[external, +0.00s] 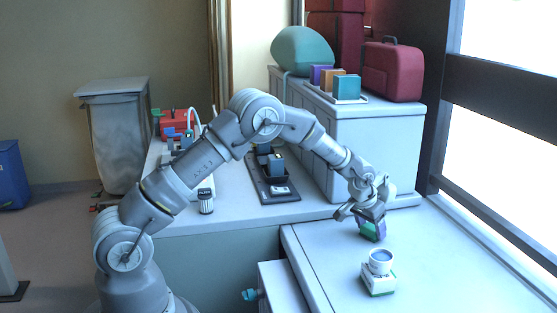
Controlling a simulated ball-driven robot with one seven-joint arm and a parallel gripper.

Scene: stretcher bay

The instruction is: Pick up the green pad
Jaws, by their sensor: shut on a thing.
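A green pad (368,236) shows as a small green patch with a purple part beside it, just under my gripper (366,219). My gripper points down over the white counter (440,270) at the right and is shut on the green pad. The fingers hide part of the pad. I cannot tell whether the pad touches the counter or is held a little above it.
A white cup (381,262) stands on a small white box (379,284) in front of my gripper. A raised cabinet (378,150) stands behind, with a tray of coloured boxes (334,86) and a red case (392,72). The counter's right side is clear.

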